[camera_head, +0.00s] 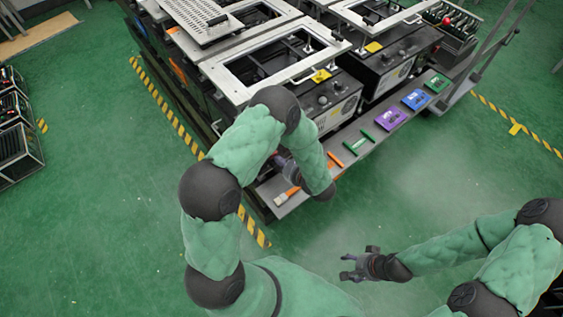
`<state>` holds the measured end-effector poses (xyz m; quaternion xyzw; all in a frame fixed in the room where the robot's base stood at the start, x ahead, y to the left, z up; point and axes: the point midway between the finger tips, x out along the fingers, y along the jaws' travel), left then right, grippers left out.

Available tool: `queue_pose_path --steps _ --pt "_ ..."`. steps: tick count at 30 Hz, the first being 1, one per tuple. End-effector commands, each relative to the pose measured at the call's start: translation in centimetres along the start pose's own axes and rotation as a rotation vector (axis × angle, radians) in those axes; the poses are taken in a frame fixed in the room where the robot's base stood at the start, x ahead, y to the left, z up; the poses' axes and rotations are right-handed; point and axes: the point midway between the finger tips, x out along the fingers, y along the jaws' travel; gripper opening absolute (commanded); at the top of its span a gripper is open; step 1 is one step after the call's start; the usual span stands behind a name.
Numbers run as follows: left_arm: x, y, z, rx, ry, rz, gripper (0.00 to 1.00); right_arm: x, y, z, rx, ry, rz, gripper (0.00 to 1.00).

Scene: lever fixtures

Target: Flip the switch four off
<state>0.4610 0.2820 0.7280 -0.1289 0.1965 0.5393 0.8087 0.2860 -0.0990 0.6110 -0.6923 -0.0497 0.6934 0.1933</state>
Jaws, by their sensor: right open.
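Purple (391,118), blue (416,98) and green (437,83) plates lie in a row on the grey shelf (315,189) along the machine's front. They carry small fittings, too small to read as on or off. I cannot tell which part is switch four. My right gripper (352,266) is open and empty over the green floor, apart from the shelf.
A red knob (446,21) shows at the upper right. The floor (480,165) in front is clear.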

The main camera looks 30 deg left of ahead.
Motion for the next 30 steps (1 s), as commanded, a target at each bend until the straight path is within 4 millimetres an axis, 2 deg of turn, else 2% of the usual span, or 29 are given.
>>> queue_pose_path --steps 19,30 --pt "-0.7 -0.2 2.0 -0.011 -0.007 0.002 0.00 -1.1 -0.4 0.0 0.000 0.001 0.000 0.63" --pt "-0.7 -0.2 1.9 -0.010 -0.006 0.001 0.00 -1.1 -0.4 0.0 0.000 0.001 0.000 0.63"
